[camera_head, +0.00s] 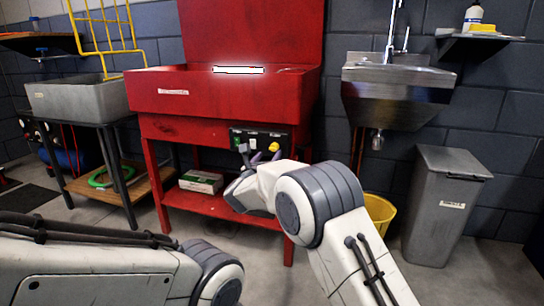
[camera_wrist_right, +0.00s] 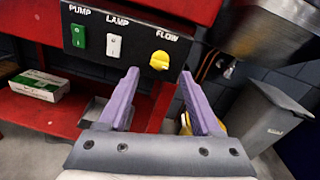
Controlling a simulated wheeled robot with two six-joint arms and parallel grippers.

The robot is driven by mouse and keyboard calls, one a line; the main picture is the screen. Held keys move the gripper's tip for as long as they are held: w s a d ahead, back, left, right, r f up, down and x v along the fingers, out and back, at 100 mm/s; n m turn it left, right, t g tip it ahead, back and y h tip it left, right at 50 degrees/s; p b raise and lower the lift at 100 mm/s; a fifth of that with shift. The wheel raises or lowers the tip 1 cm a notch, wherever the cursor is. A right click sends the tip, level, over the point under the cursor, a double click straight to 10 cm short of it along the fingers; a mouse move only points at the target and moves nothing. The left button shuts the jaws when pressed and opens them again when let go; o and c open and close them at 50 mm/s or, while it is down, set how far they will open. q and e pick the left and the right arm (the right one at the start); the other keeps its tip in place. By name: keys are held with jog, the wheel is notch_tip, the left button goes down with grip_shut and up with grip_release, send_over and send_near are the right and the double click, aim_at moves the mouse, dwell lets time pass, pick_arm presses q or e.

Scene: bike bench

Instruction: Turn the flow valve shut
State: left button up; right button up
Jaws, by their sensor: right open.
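The yellow flow valve knob (camera_wrist_right: 159,60) sits at the right end of a black control panel (camera_wrist_right: 130,38), under the label FLOW. It also shows in the head view (camera_head: 274,147), on the front of the red parts washer (camera_head: 215,129). My right gripper (camera_wrist_right: 158,78) is open, with two purple fingers apart and nothing between them. The knob lies beyond the fingertips, between them in the picture; I see no contact. In the head view the right gripper (camera_head: 262,156) is small and partly hidden by its arm. My left arm shows at lower left, but its gripper is out of view.
A green pump switch (camera_wrist_right: 110,45) and a white lamp switch (camera_wrist_right: 114,26) are on the same panel. A steel sink (camera_head: 398,92) hangs at right, above a grey bin (camera_head: 440,215) and a yellow bucket (camera_head: 381,210). A box (camera_head: 201,181) lies on the red lower shelf.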

aim_at(273, 149)
jog(key=shift+b+x, duration=0.4)
jog(key=shift+x, duration=2.2)
grip_shut()
